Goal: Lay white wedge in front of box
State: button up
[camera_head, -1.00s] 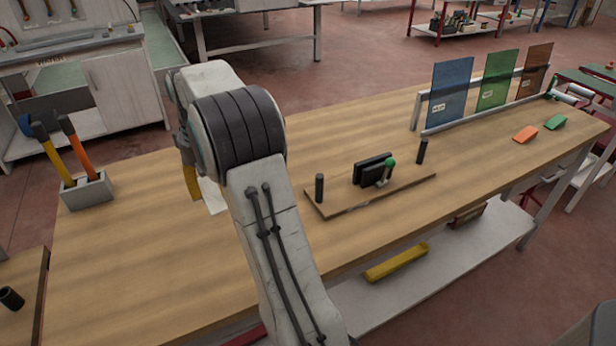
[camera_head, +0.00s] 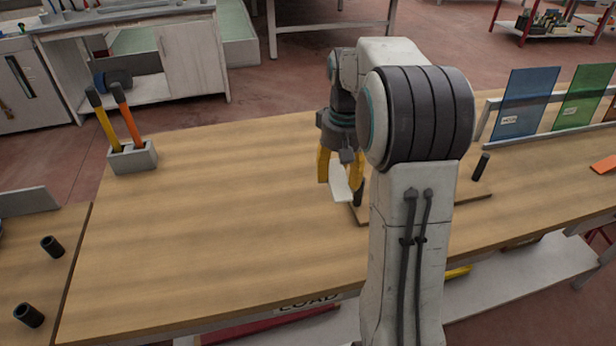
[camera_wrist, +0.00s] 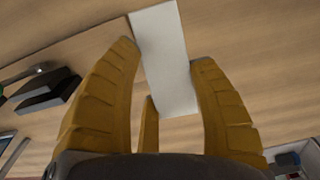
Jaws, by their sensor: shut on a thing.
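The white wedge (camera_head: 339,184) is a pale flat piece between the yellow fingers of my gripper (camera_head: 341,180). In the wrist view the white wedge (camera_wrist: 164,55) shows as a long pale strip between the fingers of my gripper (camera_wrist: 166,60). The gripper is shut on it above the wooden table; the exact gap below is hard to judge. The grey box (camera_head: 136,159) stands at the table's left end, holding a yellow-handled and an orange-handled tool. My gripper is well to the right of the box.
The wooden table (camera_head: 220,215) is bare between the box and my gripper. A wooden board with black posts (camera_head: 480,166) is partly hidden behind my arm. Blue (camera_head: 526,103) and green (camera_head: 583,96) panels stand at right. A side table (camera_head: 40,285) adjoins at left.

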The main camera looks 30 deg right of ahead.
jog(key=shift+s+a, duration=0.1)
jog(key=shift+s, duration=0.2)
jog(key=shift+w+a+f, duration=0.1)
jog(key=shift+f, duration=0.05)
jog(key=p, duration=0.6)
send_over(309, 190)
jog(key=s, duration=0.1)
notch_tip(309, 190, down, 6)
jog(key=shift+s+r, duration=0.1)
jog(key=shift+w+f, duration=0.45)
jog(key=shift+w, duration=0.1)
jog(key=shift+f+p, duration=0.6)
jog(key=shift+p, duration=0.35)
jog(key=shift+f, duration=1.45)
jog(key=shift+f, duration=0.1)
jog(key=o, duration=1.2)
